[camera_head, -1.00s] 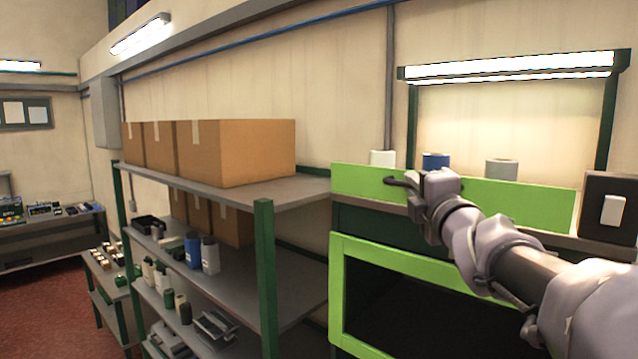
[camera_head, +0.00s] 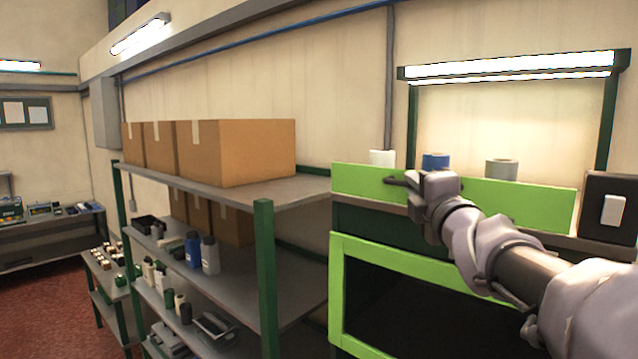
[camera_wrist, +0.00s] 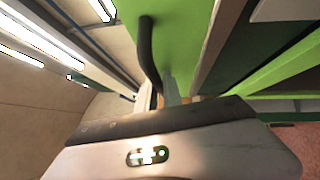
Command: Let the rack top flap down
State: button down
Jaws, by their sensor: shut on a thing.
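The rack's top flap (camera_head: 525,199) is a long bright green panel, standing raised along the top front of the rack. A dark bar handle (camera_head: 396,181) is fixed to the flap's face near its left end. My gripper (camera_head: 414,180) is at the flap's face and shut on the handle. In the wrist view the dark curved handle (camera_wrist: 147,50) runs from the green flap (camera_wrist: 178,35) down to my gripper (camera_wrist: 165,98). The fingertips are mostly hidden there by the gripper body.
Below the flap is a green-framed opening (camera_head: 385,250) with a dark inside. Several rolls, one of them blue (camera_head: 436,160), stand behind the flap. A black box (camera_head: 607,207) stands at right. A grey shelf unit (camera_head: 264,280) with cardboard boxes (camera_head: 235,152) stands close on the left.

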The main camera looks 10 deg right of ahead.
jog(key=f+b, duration=0.1)
jog(key=b, duration=0.4)
jog(key=shift+s+a+f+n+t, duration=0.1)
jog(key=shift+a+f+n+t, duration=0.1)
jog(key=shift+n+t, duration=0.15)
jog(key=shift+s+a+f+n+t+y+b, duration=0.25)
jog(key=shift+f+n+t+y+b, duration=0.55)
jog(key=shift+n+y+b, duration=3.15)
jog(key=shift+s+a+f+n+t+y+b, duration=0.35)
jog(key=shift+f+n+y+b, duration=0.6)
jog(key=shift+n+b, duration=3.4)
jog(key=shift+s+a+f+n+t+y+b, duration=0.15)
jog(key=shift+f+n+t+y+b, duration=1.45)
jog(key=shift+b, duration=5.3)
jog(key=shift+r+g+y, duration=0.55)
jog(key=shift+g+y, duration=0.25)
jog(key=shift+g, duration=0.2)
jog(key=c, duration=1.8)
grip_release()
jog(key=shift+w+a, duration=0.1)
jog(key=shift+o, duration=0.2)
